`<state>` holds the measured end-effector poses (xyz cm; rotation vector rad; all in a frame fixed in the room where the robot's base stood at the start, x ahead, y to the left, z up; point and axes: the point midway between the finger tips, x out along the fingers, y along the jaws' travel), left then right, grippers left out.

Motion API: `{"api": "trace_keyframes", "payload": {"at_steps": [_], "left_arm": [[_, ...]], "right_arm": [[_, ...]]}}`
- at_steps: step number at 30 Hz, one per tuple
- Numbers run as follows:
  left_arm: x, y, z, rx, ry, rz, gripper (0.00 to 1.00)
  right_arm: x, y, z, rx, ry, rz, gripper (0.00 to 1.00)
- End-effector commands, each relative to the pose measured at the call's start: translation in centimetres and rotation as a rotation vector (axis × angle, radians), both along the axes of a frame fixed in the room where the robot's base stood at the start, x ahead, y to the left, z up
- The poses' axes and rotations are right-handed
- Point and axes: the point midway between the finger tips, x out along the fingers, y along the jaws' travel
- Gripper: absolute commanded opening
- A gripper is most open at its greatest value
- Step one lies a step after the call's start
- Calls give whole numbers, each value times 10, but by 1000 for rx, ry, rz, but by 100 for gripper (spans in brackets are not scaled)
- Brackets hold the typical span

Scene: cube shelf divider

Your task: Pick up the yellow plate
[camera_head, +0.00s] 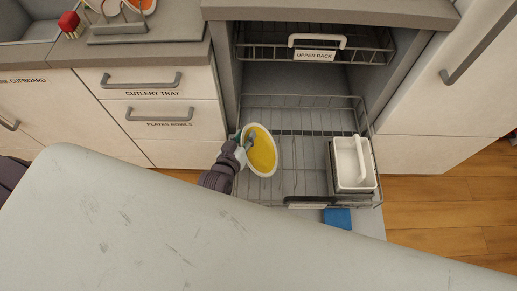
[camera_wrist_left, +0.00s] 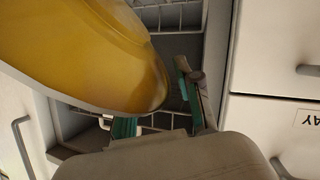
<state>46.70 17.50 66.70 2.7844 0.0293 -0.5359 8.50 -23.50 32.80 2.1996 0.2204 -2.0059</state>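The yellow plate (camera_head: 264,155), with a pale rim, is in the lower rack of the open dishwasher, left of the rack's middle. In the left wrist view the plate (camera_wrist_left: 85,50) fills the upper left, large and close. My left gripper (camera_head: 244,141) is at the plate's left edge, one finger over its yellow face and the other outside the rim. In the left wrist view its green-padded fingers (camera_wrist_left: 158,107) stand apart, with a gap showing between plate and right finger. Contact on the other side is hidden. My right gripper is not in view.
The lower rack (camera_head: 305,180) is pulled out and holds a white basket (camera_head: 352,163) at its right. The upper rack (camera_head: 316,45) is above, further back. A grey worktop (camera_head: 150,230) fills the foreground. Closed drawers (camera_head: 150,95) stand left of the dishwasher.

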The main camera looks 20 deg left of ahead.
Motion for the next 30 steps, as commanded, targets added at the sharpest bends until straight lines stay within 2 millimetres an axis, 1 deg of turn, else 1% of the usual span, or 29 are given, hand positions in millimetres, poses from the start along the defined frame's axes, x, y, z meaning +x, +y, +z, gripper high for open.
{"api": "trace_keyframes", "payload": {"at_steps": [1,6,7,24,26,29,30], "left_arm": [[0,0,0,0,0,0,32],[0,0,0,0,0,0,4],[0,0,0,0,0,0,0],[-1,2,1,4,0,1,0],[-1,1,6,4,0,1,0],[-1,1,21,2,-2,1,0],[-1,1,29,2,-4,2,0]], "right_arm": [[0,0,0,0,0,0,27],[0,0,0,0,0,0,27],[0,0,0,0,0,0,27],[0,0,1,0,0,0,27],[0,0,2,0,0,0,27],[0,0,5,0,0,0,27],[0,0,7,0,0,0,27]]}}
